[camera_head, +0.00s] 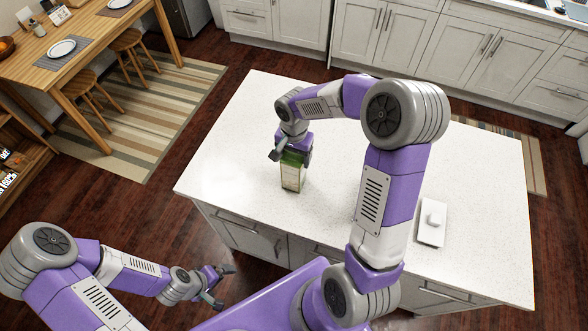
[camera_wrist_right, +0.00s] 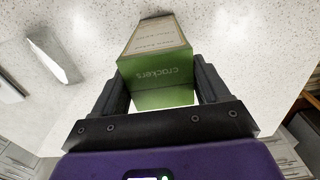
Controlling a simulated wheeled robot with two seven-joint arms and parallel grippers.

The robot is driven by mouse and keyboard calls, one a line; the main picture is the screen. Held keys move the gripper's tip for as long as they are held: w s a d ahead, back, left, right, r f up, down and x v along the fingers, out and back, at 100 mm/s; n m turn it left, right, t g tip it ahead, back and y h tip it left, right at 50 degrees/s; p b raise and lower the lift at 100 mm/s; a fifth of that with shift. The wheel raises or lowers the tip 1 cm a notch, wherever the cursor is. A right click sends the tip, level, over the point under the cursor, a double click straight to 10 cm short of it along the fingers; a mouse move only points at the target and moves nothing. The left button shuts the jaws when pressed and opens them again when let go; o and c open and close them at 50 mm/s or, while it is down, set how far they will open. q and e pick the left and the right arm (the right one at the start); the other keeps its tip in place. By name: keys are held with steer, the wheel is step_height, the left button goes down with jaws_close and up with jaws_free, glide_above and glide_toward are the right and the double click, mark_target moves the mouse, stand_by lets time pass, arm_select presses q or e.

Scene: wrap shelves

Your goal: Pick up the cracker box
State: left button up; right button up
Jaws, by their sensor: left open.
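The cracker box (camera_head: 291,176) is a green and pale carton standing upright on the white island counter, left of its middle. My right gripper (camera_head: 292,152) reaches down over its top. In the right wrist view the box (camera_wrist_right: 158,74) lies between the two fingers of the right gripper (camera_wrist_right: 162,85), with the word "crackers" upside down. My left gripper (camera_head: 220,287) is open and empty, low in front of the island, away from the box.
A small white object on a flat plate (camera_head: 431,236) lies on the right of the island counter (camera_head: 250,115). The counter around the box is otherwise clear. A wooden table (camera_head: 95,35) with plates and stools stands at the far left. White cabinets (camera_head: 390,40) line the back.

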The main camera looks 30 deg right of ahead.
steer(key=c, duration=0.7)
steer(key=shift+c, duration=0.2)
steer(key=shift+r, duration=0.15)
